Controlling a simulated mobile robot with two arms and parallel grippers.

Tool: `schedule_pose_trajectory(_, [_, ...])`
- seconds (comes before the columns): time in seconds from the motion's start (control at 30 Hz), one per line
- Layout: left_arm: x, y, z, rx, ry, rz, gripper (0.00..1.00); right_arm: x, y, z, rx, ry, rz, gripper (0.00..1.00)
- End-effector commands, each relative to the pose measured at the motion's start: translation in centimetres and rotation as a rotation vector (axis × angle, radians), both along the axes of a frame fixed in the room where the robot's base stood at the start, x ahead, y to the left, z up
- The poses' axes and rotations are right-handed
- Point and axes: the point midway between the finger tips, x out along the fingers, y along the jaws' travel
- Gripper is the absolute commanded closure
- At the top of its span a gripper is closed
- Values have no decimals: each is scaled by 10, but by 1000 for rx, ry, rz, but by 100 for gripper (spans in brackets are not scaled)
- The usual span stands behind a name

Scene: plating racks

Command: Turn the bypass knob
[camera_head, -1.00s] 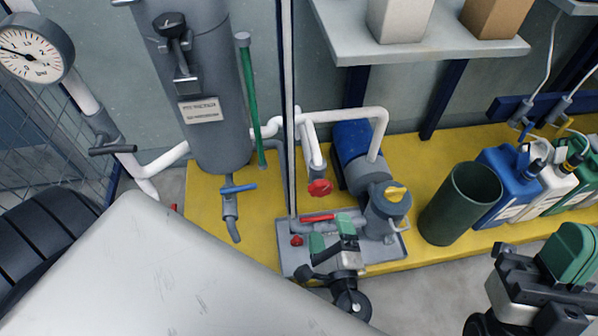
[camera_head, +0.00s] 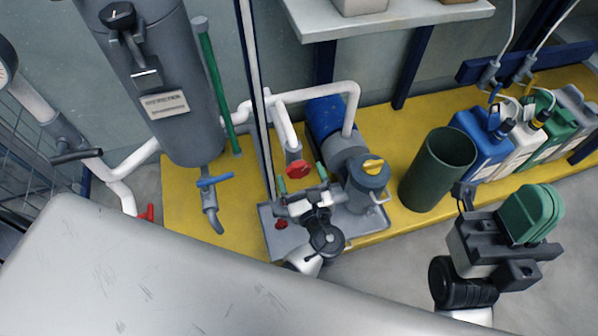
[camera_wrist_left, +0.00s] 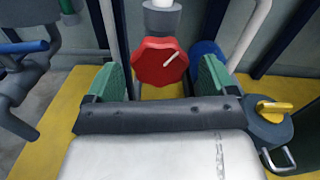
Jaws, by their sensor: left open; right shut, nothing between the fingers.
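A red faceted knob (camera_head: 298,169) with a white line on its face sits at the lower end of a white pipe. I cannot read a label that marks it as the bypass knob. In the left wrist view the red knob (camera_wrist_left: 160,62) is straight ahead, its white line slanting up to the right. My left gripper (camera_head: 302,181) is open just in front of it, one green finger towards each side. The knob appears between the fingers in the picture; no contact shows. My right gripper (camera_head: 530,213) is shut and empty at the right, away from the pipes.
A pump with a yellow handle (camera_head: 373,166) stands right of the knob. A smaller red knob (camera_head: 281,223) is low on the grey base. A blue-handled valve (camera_head: 214,181), a dark green bin (camera_head: 437,168) and several jugs stand nearby. A grey surface (camera_head: 190,275) fills the foreground.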

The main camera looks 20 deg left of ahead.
Motion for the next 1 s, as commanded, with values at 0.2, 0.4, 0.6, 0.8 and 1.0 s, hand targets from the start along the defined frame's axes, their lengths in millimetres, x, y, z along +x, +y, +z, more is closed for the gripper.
schedule_pose_trajectory(0.2, [14, 10, 0, 0, 0, 0, 15, 0, 0, -5, -1, 3, -1, 100])
schedule_pose_trajectory(0.4, [16, 11, 0, 0, 1, -1, 15, 1, 0, -4, -1, 4, -1, 100])
schedule_pose_trajectory(0.6, [15, 10, 0, -1, 1, 0, 33, 1, 0, -4, -2, 5, -1, 100])
schedule_pose_trajectory(0.8, [15, 10, 0, -1, 1, 0, 64, 1, 0, -5, -2, 5, 0, 100])
schedule_pose_trajectory(1.0, [15, 10, 0, 4, 4, 0, 64, 1, 0, -3, -2, 5, 0, 100])
